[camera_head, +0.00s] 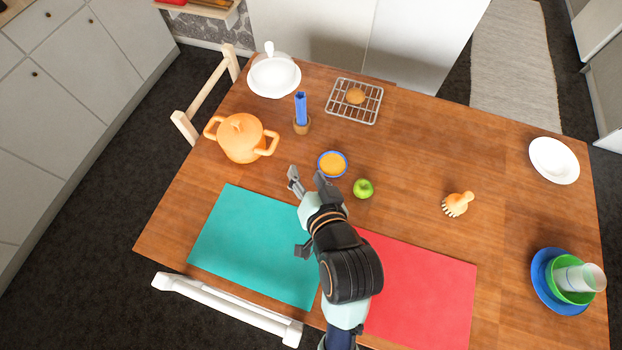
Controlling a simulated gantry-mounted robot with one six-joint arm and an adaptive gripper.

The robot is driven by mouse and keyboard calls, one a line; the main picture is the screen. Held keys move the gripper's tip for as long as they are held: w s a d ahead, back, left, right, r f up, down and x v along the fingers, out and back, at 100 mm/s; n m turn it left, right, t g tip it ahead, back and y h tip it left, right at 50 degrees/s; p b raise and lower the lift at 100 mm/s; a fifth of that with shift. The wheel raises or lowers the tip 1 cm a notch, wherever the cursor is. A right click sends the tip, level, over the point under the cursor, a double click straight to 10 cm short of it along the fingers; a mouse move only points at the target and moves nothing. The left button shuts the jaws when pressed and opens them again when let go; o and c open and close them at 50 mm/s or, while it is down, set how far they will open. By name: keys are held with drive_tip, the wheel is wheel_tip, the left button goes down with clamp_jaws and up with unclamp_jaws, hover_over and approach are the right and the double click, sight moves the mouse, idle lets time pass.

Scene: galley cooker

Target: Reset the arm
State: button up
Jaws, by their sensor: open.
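My arm reaches in from the bottom of the head view over the wooden table. My gripper (309,180) is open and empty, its two fingers spread apart. The fingertips are near a small blue-rimmed bowl with orange contents (332,164) and left of a green apple (363,189). I cannot tell how high the gripper is above the table. My arm hides part of the teal mat (245,245) and part of the red mat (425,295).
An orange lidded pot (240,138), a blue item in a brown holder (301,110), a wire rack with a bun (340,113), a white dish (274,77), a brush (457,204), a white bowl (554,161) and stacked dishes (541,283) stand around. The table's right middle is mostly clear.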

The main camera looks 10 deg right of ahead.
drive_tip(key=s+a+r+n+h, duration=0.1)
drive_tip(key=s+a+r+n, duration=0.2)
drive_tip(key=a+r+n, duration=0.1)
drive_tip(key=shift+r+n+h, duration=0.3)
drive_tip(key=shift+r+n, duration=0.2)
drive_tip(key=shift+s, duration=0.1)
wheel_tip(320, 180, up, 38)
drive_tip(key=p, duration=3.8)
